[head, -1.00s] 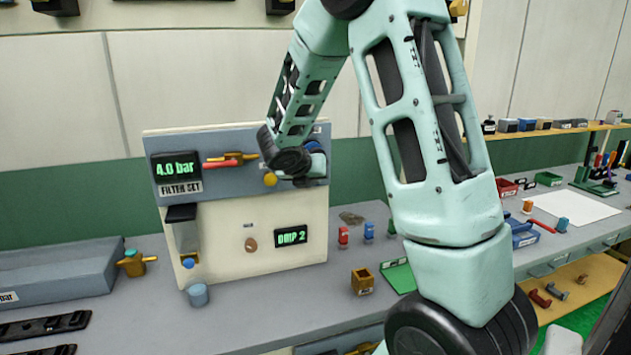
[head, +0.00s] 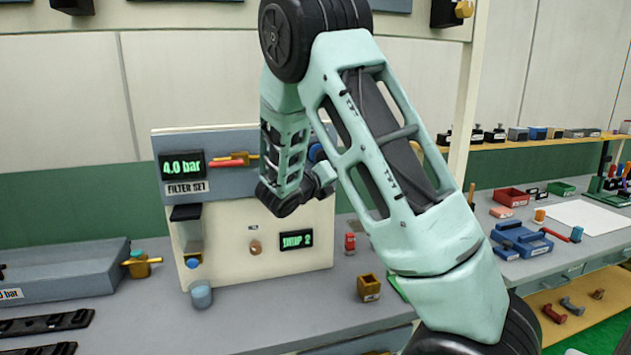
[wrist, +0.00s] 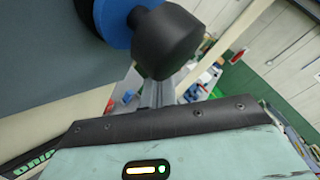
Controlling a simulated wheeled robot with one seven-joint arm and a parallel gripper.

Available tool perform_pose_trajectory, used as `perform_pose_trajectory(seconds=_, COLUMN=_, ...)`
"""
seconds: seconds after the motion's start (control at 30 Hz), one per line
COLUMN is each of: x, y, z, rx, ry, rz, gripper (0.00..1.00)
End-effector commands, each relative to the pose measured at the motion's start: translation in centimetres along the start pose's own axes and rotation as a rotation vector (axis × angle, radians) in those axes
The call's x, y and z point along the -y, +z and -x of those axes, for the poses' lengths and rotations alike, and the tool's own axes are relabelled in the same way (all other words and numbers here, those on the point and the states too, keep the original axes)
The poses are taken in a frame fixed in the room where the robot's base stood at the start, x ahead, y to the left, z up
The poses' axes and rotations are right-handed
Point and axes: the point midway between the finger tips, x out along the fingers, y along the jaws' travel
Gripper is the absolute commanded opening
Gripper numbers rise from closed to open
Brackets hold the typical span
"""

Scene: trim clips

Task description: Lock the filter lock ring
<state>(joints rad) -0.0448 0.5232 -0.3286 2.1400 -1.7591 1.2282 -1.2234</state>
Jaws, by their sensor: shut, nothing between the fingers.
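A blue round part (wrist: 112,22) with a black lug or knob (wrist: 167,42) fills the upper part of the wrist view, close to my gripper; it looks like the lock ring. In the head view a sliver of the blue part (head: 316,152) shows at the panel's upper right, mostly behind my arm. My gripper (wrist: 158,92) is shut and empty, its fingers below the black lug in the wrist view. Whether they touch the lug I cannot tell. In the head view my arm hides the fingertips. How far the ring is turned is not visible.
The panel (head: 225,250) carries a "4.0 bar" display (head: 182,167), a red-and-yellow handle (head: 232,161) and a second green-lit display (head: 296,240). A blue cup (head: 201,294), a brown box (head: 369,288) and a red part (head: 350,243) stand on the bench. The bench front is clear.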

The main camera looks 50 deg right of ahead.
Motion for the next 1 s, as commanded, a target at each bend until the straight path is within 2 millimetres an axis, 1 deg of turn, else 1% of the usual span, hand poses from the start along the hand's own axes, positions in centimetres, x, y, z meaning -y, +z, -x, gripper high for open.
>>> perform_pose_trajectory(seconds=0.27, x=0.36, y=0.12, z=-0.27, rx=0.043, ry=-0.045, rz=0.044, gripper=0.0)
perform_pose_trajectory(seconds=0.77, x=0.39, y=0.11, z=-0.3, rx=0.049, ry=-0.05, rz=0.05, gripper=0.0)
perform_pose_trajectory(seconds=1.0, x=-0.23, y=-0.12, z=0.0, rx=0.048, ry=-0.05, rz=0.051, gripper=0.0)
